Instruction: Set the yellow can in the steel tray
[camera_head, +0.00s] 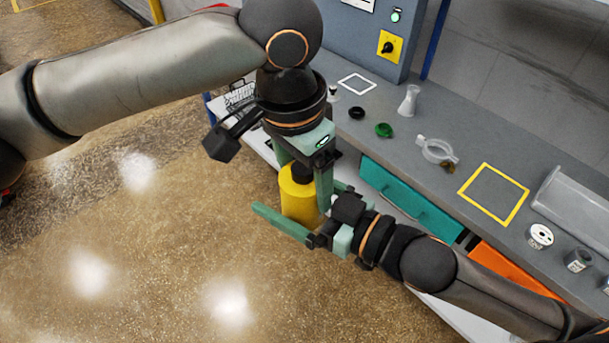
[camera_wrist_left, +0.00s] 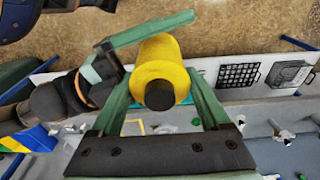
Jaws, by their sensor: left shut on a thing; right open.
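The yellow can (camera_head: 299,196) with a dark cap hangs in the air in front of the bench. My left gripper (camera_head: 304,182) comes from above and is shut on it, with one finger on each side. In the left wrist view the can (camera_wrist_left: 160,62) sits between the left fingers (camera_wrist_left: 160,90). My right gripper (camera_head: 291,204) is open, with one finger in front of the can; its other finger is mostly hidden. A flat grey tray (camera_wrist_left: 290,74) with a handle, probably the steel tray, lies on a white shelf in the left wrist view.
A black wire rack (camera_wrist_left: 238,75) lies beside the grey tray. The grey bench (camera_head: 455,110) carries a flask (camera_head: 409,101), a clear ring-shaped vessel (camera_head: 437,151), a pale bin (camera_head: 578,203) and a spool (camera_head: 540,236). A yellow square outline (camera_head: 493,194) is empty. Teal and orange drawers face me.

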